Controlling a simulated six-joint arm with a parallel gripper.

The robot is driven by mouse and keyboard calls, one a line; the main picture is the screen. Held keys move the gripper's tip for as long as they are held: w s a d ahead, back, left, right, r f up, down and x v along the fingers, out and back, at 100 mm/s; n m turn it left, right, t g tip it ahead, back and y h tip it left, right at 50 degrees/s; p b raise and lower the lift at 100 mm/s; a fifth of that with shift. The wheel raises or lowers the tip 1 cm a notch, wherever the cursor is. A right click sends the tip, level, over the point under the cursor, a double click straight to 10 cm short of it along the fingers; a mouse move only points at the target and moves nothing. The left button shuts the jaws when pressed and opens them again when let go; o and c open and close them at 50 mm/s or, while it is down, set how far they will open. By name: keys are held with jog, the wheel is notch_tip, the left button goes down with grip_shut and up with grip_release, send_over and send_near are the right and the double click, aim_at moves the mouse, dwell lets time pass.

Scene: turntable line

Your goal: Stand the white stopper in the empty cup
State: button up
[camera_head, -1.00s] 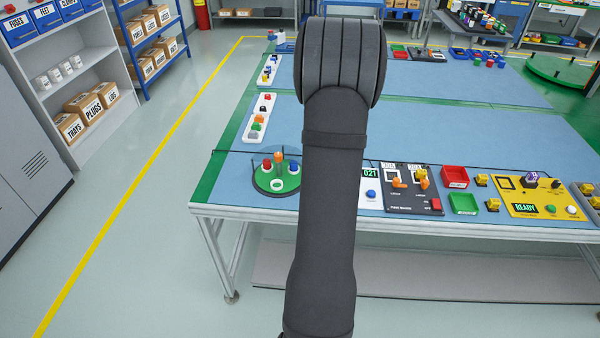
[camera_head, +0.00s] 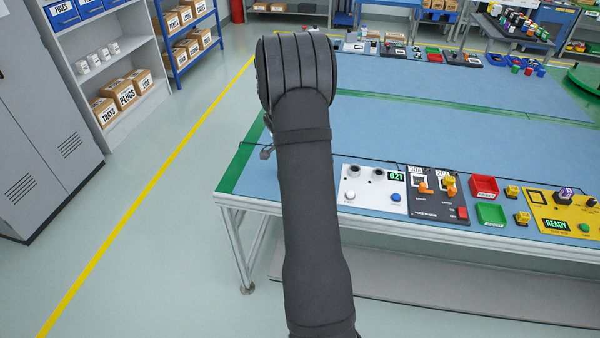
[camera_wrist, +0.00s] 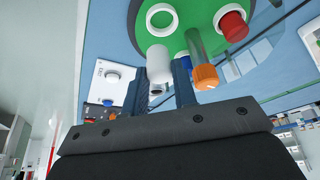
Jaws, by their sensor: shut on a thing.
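My gripper (camera_wrist: 160,84) is shut on the white stopper (camera_wrist: 158,62), a plain white cylinder between the fingertips in the wrist view. The green turntable (camera_wrist: 190,38) lies beyond it. The empty cup (camera_wrist: 160,18) shows there as a white ring with an open middle, apart from the stopper. A cup with a red stopper (camera_wrist: 233,26) stands on the turntable too. An orange stopper (camera_wrist: 205,77) on a tall clear tube is close to the right finger. In the head view my arm hides the turntable, the gripper's jaws and the stopper.
A white panel (camera_head: 373,188) reading 021 and a dark switch panel (camera_head: 438,193) stand right of my arm.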

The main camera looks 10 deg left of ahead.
jog(key=shift+w+a+f, duration=0.2)
jog(key=shift+a+f, duration=0.25)
jog(key=shift+a, duration=0.25)
jog(key=shift+f, duration=1.95)
jog(key=shift+f, duration=0.1)
jog(key=o, duration=1)
jog(key=shift+c, duration=0.2)
jog(key=v, duration=1.2)
